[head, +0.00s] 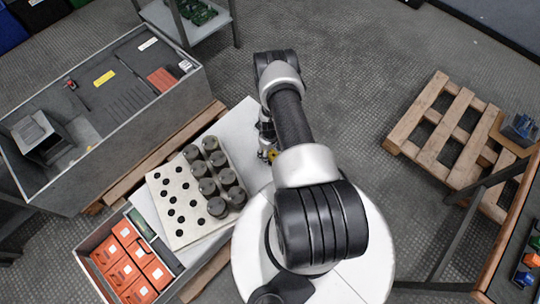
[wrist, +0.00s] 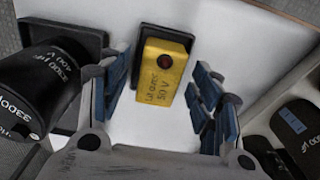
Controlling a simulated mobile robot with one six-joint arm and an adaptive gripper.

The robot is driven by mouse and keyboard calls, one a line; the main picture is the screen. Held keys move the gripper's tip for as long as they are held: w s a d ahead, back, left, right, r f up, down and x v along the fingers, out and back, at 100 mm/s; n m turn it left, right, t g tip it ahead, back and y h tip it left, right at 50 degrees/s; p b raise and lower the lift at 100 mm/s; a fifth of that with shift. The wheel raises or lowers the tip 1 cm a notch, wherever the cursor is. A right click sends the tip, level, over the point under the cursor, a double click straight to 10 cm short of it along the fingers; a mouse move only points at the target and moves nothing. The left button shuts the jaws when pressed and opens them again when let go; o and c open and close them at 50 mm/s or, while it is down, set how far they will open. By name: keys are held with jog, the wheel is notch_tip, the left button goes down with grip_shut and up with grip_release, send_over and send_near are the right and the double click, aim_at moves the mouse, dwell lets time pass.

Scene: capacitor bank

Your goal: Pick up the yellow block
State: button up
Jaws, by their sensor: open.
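The yellow block (wrist: 163,76) is in the middle of the wrist view, with a dark round spot and printed text ending in "50 V". A dark plate sits close along its left side. My gripper (wrist: 162,66) is open, with one blue-padded finger on each side of the block. I see white surface between the block and the right finger; whether the left finger touches the plate I cannot tell. In the head view a small yellow patch (head: 273,155) shows beside my arm's end, mostly hidden by the arm.
In the head view, a white holed tray (head: 165,222) holds several capacitors. A grey bin (head: 150,125), an orange-box crate (head: 90,272) and a pallet (head: 440,130) stand around.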

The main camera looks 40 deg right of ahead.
jog(key=shift+c, duration=0.3)
jog(key=c, duration=1.2)
notch_tip(320, 180, up, 20)
jog(key=p, duration=0.6)
